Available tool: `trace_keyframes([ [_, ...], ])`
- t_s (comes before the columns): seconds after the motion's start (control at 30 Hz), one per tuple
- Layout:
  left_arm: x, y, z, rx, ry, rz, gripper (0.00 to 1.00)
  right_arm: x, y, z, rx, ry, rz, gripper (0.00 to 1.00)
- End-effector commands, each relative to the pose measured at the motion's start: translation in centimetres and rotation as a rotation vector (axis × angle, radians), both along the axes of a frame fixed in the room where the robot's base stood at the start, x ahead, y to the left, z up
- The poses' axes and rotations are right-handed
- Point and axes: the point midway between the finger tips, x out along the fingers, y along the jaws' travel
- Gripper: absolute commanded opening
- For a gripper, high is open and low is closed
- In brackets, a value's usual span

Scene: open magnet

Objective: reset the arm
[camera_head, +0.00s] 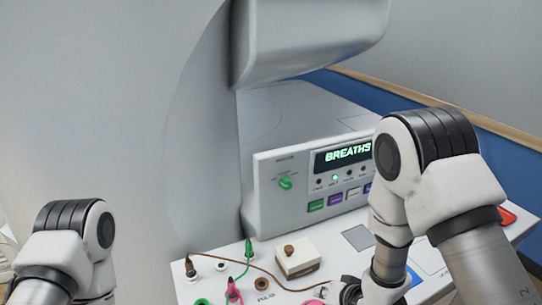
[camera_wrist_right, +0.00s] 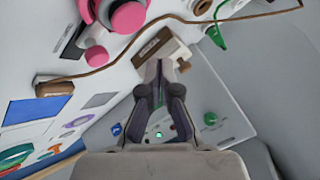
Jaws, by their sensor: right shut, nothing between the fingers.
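My right arm (camera_head: 425,165) reaches down over the white panel (camera_head: 440,290) in the head view, its gripper partly hidden at the bottom edge. In the right wrist view the right gripper (camera_wrist_right: 160,68) is shut with nothing between its fingers. Its tips appear over or near the small cream box (camera_wrist_right: 165,47) with a brown knob; I cannot tell if they touch. The same box (camera_head: 297,262) stands on the panel in the head view. My left arm (camera_head: 65,250) shows at the lower left; its gripper is out of view.
A console (camera_head: 330,175) with a lit display reading "BREATHS" stands behind the panel. A brown cable (camera_head: 262,270), green cable (camera_head: 247,258) and pink plug (camera_head: 233,290) are on the panel's left. A large grey machine (camera_head: 310,40) overhangs behind.

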Motion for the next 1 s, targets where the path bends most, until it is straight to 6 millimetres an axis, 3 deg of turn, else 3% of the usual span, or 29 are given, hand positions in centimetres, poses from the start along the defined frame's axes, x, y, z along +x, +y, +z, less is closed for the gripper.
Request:
trace_keyframes([
  [0.13,0.0,0.0,0.0,0.0,0.0,0.0,0.51,-5.1,-2.5,-5.3,-0.119,0.136,0.021,0.0],
  [0.3,0.0,0.0,0.0,0.0,0.0,0.0,0.51,-14.9,-6.2,-11.6,-0.298,0.382,0.116,0.0],
  [0.53,0.0,0.0,0.0,0.0,0.0,0.0,0.51,-26.9,-9.2,-15.1,-0.423,0.674,0.283,0.0],
  [0.6,0.1,0.0,-3.9,0.0,-0.002,0.0,0.51,-26.1,-9.1,-18.9,-0.425,0.655,0.281,0.0],
  [0.7,-0.1,0.0,-5.8,0.0,0.002,0.0,0.51,-26.1,-9.1,-20.7,-0.424,0.653,0.28,0.0],
  [1.0,0.0,0.0,-6.0,0.0,-0.001,0.0,0.51,-26.0,-9.0,-20.9,-0.424,0.65,0.279,0.0],
])
